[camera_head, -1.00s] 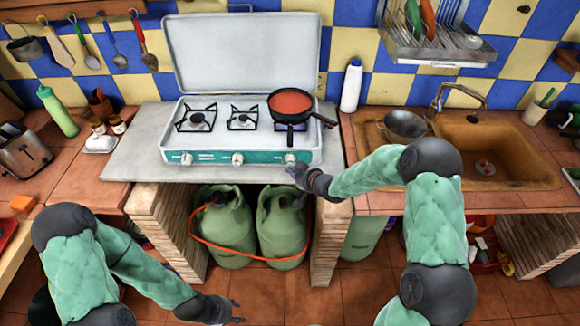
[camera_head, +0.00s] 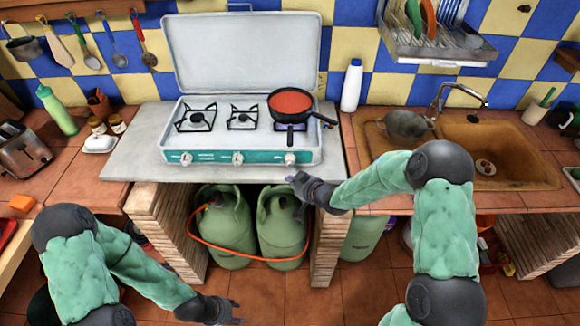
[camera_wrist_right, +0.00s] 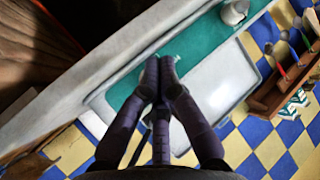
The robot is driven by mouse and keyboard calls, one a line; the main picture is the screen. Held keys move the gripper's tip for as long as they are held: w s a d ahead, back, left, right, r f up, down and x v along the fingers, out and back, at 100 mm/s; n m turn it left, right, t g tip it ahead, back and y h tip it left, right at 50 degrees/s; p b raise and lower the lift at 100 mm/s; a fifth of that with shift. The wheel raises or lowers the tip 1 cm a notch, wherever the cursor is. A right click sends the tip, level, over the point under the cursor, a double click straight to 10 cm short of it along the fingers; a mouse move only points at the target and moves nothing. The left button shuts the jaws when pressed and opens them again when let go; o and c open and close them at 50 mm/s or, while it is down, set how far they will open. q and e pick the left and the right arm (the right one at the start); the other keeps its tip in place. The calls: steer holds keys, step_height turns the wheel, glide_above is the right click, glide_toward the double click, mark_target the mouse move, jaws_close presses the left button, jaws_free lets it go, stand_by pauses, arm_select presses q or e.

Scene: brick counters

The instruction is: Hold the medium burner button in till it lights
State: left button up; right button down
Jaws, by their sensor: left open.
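The white stove (camera_head: 240,143) has a green front panel with a left knob (camera_head: 186,159), a middle knob (camera_head: 238,158) and a right knob (camera_head: 290,158). The panel's labels are too small to read. My right gripper (camera_head: 294,178) is just below and in front of the right knob, apart from it in the head view. In the right wrist view its fingers (camera_wrist_right: 159,62) are together over the green panel (camera_wrist_right: 205,38), with one white knob (camera_wrist_right: 233,12) further off. My left gripper (camera_head: 240,312) is open and low, away from the stove.
A pan of red sauce (camera_head: 290,103) covers the right burner, its handle pointing right. The left burner (camera_head: 196,118) and middle burner (camera_head: 242,118) are bare. Green gas bottles (camera_head: 222,228) with an orange hose stand below the counter. A white bottle (camera_head: 351,86) stands right of the stove.

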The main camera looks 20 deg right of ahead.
steer(key=shift+s+a, duration=0.2)
steer(key=shift+s, duration=0.4)
steer(key=shift+s+a, duration=0.15)
steer(key=shift+s, duration=0.4)
steer(key=s+a+f+m+g, duration=0.1)
steer(key=s+a+f+g, duration=0.15)
steer(key=s+f, duration=0.4)
steer(key=s+a+f+m+g, duration=0.1)
steer(key=s+a+f+g, duration=0.15)
steer(key=s+f, duration=0.45)
steer(key=s+a+f+m+g, duration=0.1)
steer(key=s+f+g, duration=0.2)
steer(key=s, duration=0.4)
steer(key=s+a+f+m+g, duration=0.1)
steer(key=s+f+g, duration=0.2)
steer(key=s+f, duration=0.2)
steer(key=s, duration=0.3)
steer(key=shift+s+a+h, duration=0.3)
